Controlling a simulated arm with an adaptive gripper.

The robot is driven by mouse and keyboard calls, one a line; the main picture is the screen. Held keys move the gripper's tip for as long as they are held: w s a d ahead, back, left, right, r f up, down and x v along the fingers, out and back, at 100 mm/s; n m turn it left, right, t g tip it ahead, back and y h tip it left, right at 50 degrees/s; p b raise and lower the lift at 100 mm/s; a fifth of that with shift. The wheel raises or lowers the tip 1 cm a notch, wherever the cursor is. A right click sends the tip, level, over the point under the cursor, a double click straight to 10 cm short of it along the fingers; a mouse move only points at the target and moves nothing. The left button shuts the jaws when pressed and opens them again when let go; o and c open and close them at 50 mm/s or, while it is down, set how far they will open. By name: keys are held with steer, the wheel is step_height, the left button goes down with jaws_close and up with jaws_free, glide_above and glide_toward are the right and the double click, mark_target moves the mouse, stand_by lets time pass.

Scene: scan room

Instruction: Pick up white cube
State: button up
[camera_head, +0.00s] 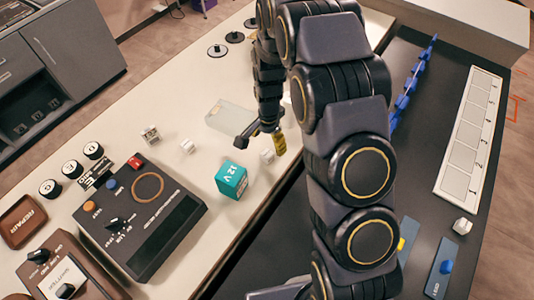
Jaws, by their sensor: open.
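Several small white cubes are in view, and I cannot tell which one the task means. One white cube (267,156) sits on the pale counter just below my gripper (260,143), close to its fingers. Another white cube (187,146) lies further left, and a white block with dark marks (151,133) lies beyond it. A further white cube (463,226) is at the right on the dark surface. My gripper is open, with a dark finger at the left and a yellowish one at the right. I see nothing held in it. My arm hides part of the counter.
A teal 12V box (231,180) stands near the gripper at lower left. A clear tray (231,118) lies behind the gripper. A dark control box (141,215) with knobs fills the lower left. A white numbered strip (468,145) lies at the right, beside blue pieces (411,82).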

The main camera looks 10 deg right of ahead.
mark_target(267, 153)
steer(key=f, duration=0.5)
steer(key=shift+s+a+f, duration=0.2)
steer(key=shift+s+f, duration=0.05)
steer(key=shift+s, duration=0.1)
steer(key=c, duration=1.1)
